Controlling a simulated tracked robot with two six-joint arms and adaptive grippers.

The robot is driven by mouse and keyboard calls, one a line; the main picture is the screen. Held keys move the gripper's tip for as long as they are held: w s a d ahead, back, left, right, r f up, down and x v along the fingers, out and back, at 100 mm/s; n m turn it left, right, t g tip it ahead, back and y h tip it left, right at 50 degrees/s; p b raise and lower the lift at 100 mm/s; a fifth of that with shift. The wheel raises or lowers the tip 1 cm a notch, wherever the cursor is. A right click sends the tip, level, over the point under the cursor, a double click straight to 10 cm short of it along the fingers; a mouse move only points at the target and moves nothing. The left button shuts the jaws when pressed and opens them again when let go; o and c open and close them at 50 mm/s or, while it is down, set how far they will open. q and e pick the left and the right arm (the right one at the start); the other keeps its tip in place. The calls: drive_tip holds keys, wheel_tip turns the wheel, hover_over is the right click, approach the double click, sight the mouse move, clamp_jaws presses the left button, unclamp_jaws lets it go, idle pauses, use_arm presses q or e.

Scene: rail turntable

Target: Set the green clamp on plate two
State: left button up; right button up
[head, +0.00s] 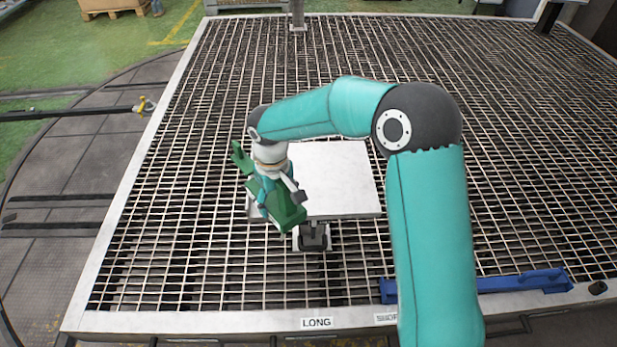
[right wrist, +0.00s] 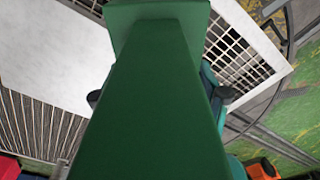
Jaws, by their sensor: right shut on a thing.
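The green clamp (head: 287,210) is held by my right gripper (head: 276,194) in the head view. It hangs tilted over the left edge of a pale square plate (head: 345,180). In the right wrist view the green clamp (right wrist: 150,100) fills the middle, very close to the camera, and hides much behind it. The pale plate (right wrist: 50,60) shows beyond it at the left. Whether the clamp touches the plate, I cannot tell. No number is readable on the plate. My left gripper is not in view.
The plate stands over a wide metal grating (head: 220,110). A blue clamp (head: 520,282) lies at the front right edge. A label reading LONG (head: 316,322) is on the front rim; another label is partly hidden by my right arm. The grating's back is mostly clear.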

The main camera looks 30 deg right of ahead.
use_arm(q)
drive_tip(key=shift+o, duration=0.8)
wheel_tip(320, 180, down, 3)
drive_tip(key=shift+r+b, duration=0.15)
drive_tip(key=shift+b, duration=1.05)
use_arm(e)
drive_tip(key=w+d+r+n+b, duration=0.1)
drive_tip(key=w+d+r+n, duration=0.35)
drive_tip(key=d, duration=0.35)
drive_tip(key=w+d+r+n+b, duration=0.1)
drive_tip(key=w+d+r+n, duration=0.25)
drive_tip(key=d+n, duration=0.35)
drive_tip(key=b, duration=0.3)
hover_over(317, 190)
drive_tip(key=shift+m, duration=0.35)
wheel_tip(317, 190, down, 14)
drive_tip(key=shift+w+r, duration=0.1)
drive_tip(key=shift+f+b, duration=0.3)
drive_tip(key=shift+f, duration=2.35)
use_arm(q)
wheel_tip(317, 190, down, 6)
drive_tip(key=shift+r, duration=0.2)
use_arm(e)
drive_tip(key=o, duration=1.6)
